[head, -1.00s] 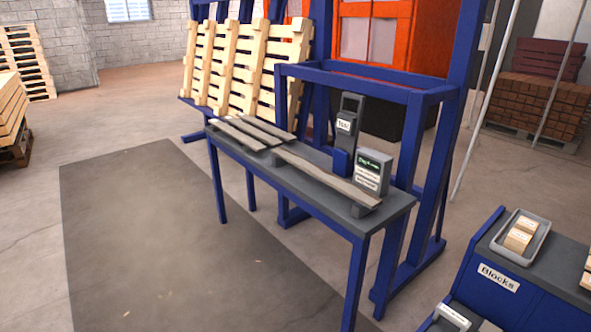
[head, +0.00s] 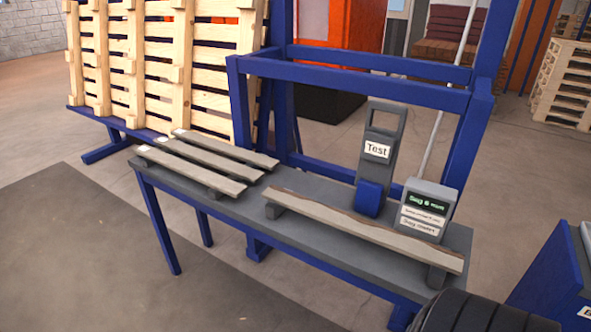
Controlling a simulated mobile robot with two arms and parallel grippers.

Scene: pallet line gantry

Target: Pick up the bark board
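A long grey-brown board with a wavy brown bark-like edge (head: 360,230) lies on the right part of the grey bench (head: 215,215). It rests on low dark supports, one near each end, and its right end is close in front of the Bag 6 display box. I take this to be the bark board. Several similar grey boards (head: 200,165) lie side by side on supports at the bench's left end; whether any has bark I cannot tell. Neither of my grippers is in view.
A grey tester marked Test (head: 378,155) in a blue holder and a display box (head: 427,210) stand behind the long board. A blue frame (head: 350,85) rises behind the bench. A pallet (head: 165,65) leans at the back left. Floor in front is clear.

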